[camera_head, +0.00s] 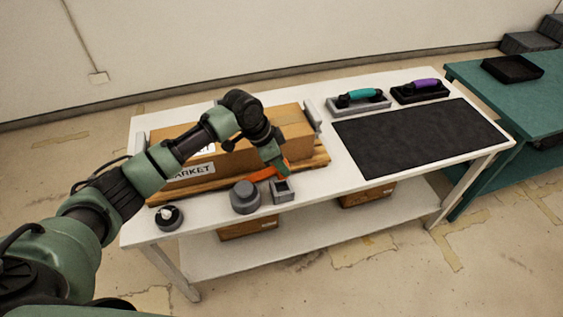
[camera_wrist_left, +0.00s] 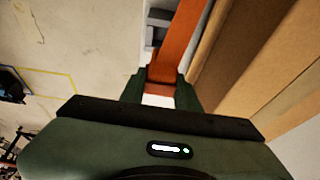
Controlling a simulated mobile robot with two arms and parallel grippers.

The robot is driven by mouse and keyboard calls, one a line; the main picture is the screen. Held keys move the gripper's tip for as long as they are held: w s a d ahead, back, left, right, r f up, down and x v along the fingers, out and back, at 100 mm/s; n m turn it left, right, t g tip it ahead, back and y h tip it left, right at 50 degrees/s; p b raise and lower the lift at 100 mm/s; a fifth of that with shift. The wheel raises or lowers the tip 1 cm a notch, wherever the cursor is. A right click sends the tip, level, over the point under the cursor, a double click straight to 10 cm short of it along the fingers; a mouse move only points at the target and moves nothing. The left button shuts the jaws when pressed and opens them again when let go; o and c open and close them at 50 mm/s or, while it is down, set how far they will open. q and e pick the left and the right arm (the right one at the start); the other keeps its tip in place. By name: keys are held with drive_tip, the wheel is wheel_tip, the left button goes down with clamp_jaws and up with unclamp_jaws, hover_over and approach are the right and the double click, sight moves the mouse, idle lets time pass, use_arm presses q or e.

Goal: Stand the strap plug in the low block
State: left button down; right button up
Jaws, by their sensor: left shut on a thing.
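The orange strap plug (camera_head: 262,174) is at the front of the cardboard box, in my left gripper (camera_head: 282,169). In the left wrist view the orange piece (camera_wrist_left: 180,45) runs between the fingertips of my left gripper (camera_wrist_left: 160,92), which is shut on it. The grey low block (camera_head: 283,191) with a square opening stands on the white table, just below and in front of the gripper. Grey parts (camera_wrist_left: 156,28) show beside the strap in the wrist view. The strap's lower end is hard to make out. My right gripper is not in view.
A round grey piece (camera_head: 245,198) stands left of the low block. A cardboard box (camera_head: 235,150) on a wooden board is close behind. A small dark round item (camera_head: 168,217) is at the front left. A black mat (camera_head: 420,137) and two handled tools lie right.

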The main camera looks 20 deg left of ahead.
sight(281, 177)
use_arm(q)
drive_tip(key=shift+f+b, duration=1.15)
drive_tip(key=shift+f, duration=2)
drive_tip(key=shift+p, duration=0.65)
drive_tip(key=shift+f+b, duration=0.35)
drive_tip(key=shift+f, duration=0.2)
drive_tip(key=c, duration=1.3)
unclamp_jaws()
drive_tip(key=shift+s, duration=0.1)
drive_tip(key=p+v, duration=1.1)
